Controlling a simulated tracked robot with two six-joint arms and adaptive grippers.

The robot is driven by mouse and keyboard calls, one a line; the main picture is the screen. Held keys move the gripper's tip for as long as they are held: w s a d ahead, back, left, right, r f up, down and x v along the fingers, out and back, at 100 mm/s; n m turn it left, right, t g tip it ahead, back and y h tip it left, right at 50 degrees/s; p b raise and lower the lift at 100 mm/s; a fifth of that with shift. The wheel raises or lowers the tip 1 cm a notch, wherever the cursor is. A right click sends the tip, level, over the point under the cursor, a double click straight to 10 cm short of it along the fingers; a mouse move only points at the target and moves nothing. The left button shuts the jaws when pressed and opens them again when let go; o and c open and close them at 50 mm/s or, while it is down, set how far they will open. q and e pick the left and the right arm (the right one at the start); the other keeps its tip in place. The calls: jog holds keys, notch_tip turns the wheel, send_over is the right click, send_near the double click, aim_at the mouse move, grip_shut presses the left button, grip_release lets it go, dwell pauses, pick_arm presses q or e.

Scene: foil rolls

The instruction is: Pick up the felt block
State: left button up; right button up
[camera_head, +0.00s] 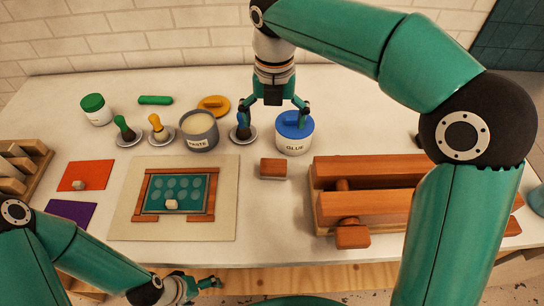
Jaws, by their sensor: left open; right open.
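No block in view is clearly marked as felt. A reddish-brown block (273,168) lies on the white table near the middle, in front of the glue jar. My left gripper (208,284) is low at the table's front edge, open and apart from the blocks.
A wooden press (365,172) fills the right side. Wooden strips frame the teal panel on a beige board (227,200). Table between board and press is mostly clear.

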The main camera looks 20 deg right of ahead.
send_over(273, 164)
jog(key=f, duration=1.1)
jog(key=shift+s+d, duration=0.2)
jog(key=shift+s, duration=0.15)
jog(key=shift+w+a+f+p, duration=0.15)
jog(key=shift+f+p, duration=0.1)
jog(key=shift+f, duration=1.05)
jog(key=shift+w+f+p, duration=0.15)
jog(key=shift+f+p, duration=0.1)
jog(key=shift+f, duration=1.05)
jog(key=shift+c, duration=0.2)
jog(key=c, duration=1.2)
jog(key=shift+r, duration=0.1)
notch_tip(273, 164, up, 20)
jog(key=shift+f, duration=0.1)
